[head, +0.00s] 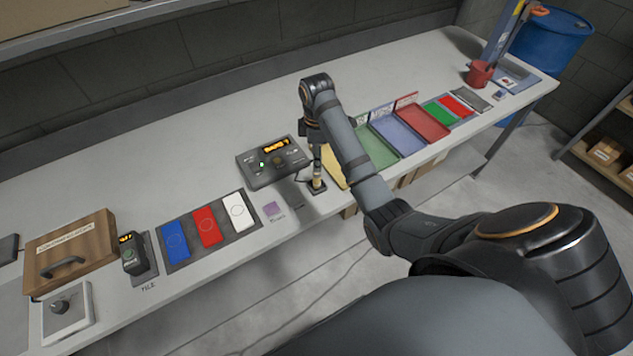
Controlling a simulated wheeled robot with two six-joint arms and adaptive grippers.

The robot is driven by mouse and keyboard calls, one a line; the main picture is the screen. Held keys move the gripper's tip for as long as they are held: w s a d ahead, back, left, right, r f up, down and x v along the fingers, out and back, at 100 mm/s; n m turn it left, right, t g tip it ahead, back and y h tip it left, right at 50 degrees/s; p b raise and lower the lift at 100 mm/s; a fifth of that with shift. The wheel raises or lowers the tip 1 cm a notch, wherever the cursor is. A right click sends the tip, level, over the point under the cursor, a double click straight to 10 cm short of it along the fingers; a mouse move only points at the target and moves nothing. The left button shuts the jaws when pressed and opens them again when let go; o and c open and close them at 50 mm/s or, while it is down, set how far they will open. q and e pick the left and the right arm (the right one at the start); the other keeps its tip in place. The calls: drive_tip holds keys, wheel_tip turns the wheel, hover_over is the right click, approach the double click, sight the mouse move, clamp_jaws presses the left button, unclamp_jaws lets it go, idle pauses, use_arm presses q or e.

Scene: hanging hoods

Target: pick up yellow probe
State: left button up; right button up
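A slim upright yellowish probe (317,168) stands in a small dark holder (318,188) near the front edge of the bench. My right arm comes in from the lower right and bends down over it. My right gripper (315,150) points down at the probe's top end and covers its upper part. The fingers are too small and dark to tell whether they are open or closed on it. My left gripper is not in view.
A grey meter (273,162) with a lit orange display stands just left of the probe. Coloured trays, including a red one (422,122), lie to the right behind my arm. Blue, red and white cards lie on a dark mat (241,224). A wooden box (70,250) stands far left.

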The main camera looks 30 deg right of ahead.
sight(317, 176)
drive_tip(key=shift+w+r, duration=0.2)
drive_tip(key=shift+r, duration=0.05)
wheel_tip(317, 176, down, 6)
drive_tip(key=b, duration=0.5)
drive_tip(key=shift+r+b, duration=0.2)
drive_tip(key=shift+b, duration=0.15)
drive_tip(key=shift+s+f+b, duration=0.2)
drive_tip(key=shift+f+b, duration=0.8)
wheel_tip(317, 176, down, 2)
drive_tip(key=shift+f+p, duration=0.1)
drive_tip(key=shift+p, duration=0.25)
drive_tip(key=shift+w+f, duration=0.1)
drive_tip(key=shift+f, duration=0.25)
clamp_jaws()
